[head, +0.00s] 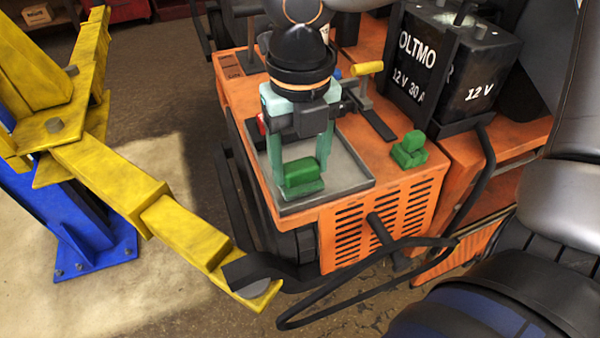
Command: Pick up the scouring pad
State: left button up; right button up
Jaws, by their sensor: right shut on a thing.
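A green scouring pad (302,179), blocky with a wider base, is at the front of the shallow grey tray (348,171) on the orange mower. My right gripper (303,160) comes down from above, and its teal fingers are shut on the pad. I cannot tell whether the pad touches the tray floor or hangs just above it. A second, similar green piece (409,150) lies on the orange deck right of the tray. My left gripper is not in view.
A black 12 V battery (452,62) stands at the back right. A yellow-handled tool (366,69) is behind the tray. A yellow lift arm (170,215) on a blue post (75,225) reaches under the mower's front. Black bars (340,296) curve below the deck.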

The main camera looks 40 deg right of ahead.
jog(key=c, duration=0.8)
jog(key=shift+o, duration=0.2)
notch_tip(320, 180, up, 17)
notch_tip(320, 180, up, 11)
jog(key=p, duration=0.4)
send_over(299, 164)
jog(key=shift+s, duration=0.1)
